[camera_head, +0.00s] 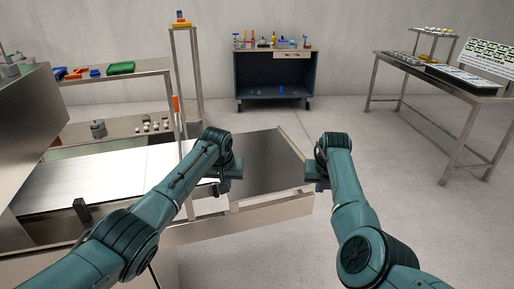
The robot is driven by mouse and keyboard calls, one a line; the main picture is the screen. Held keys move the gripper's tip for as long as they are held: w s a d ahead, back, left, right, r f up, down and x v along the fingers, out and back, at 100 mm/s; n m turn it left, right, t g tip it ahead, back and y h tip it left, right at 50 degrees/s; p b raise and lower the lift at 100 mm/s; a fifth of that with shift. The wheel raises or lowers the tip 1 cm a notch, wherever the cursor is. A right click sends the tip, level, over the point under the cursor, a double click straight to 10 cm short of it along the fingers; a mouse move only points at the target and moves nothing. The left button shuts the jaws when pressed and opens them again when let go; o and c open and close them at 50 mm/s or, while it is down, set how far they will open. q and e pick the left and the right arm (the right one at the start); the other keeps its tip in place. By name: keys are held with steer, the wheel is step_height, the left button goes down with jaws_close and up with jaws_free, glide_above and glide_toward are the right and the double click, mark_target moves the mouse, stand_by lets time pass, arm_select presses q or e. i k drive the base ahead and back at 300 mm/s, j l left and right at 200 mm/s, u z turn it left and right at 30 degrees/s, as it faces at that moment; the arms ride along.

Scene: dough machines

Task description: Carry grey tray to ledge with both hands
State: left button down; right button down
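The grey tray (262,160) appears as a dark, flat, shiny panel with a pale rim, in the middle of the head view between my two hands. My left gripper (226,184) is at its left side, and my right gripper (312,182) is at its right edge. Both seem to touch or nearly touch the tray. The fingers are small and mostly hidden by my wrists, so their grip does not show clearly. I cannot tell whether the tray rests on the machine's metal front below it or hangs above it. Which surface is the ledge is unclear.
A steel machine with a pale belt (95,182) fills the left. Behind it stands a shelf table with a green tray (121,67) and a tall stand (181,25). A dark blue workbench (273,75) is at the back, a steel table (440,75) at right. The right floor is clear.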

mark_target(253, 158)
steer(key=i+j, duration=0.15)
steer(key=i, duration=0.3)
steer(key=i+j, duration=0.1)
steer(key=i, duration=0.3)
steer(key=k+l, duration=0.2)
steer(key=l, duration=0.2)
steer(key=k+l, duration=0.15)
steer(key=l, duration=0.25)
steer(key=k+l, duration=0.2)
steer(key=l, duration=0.2)
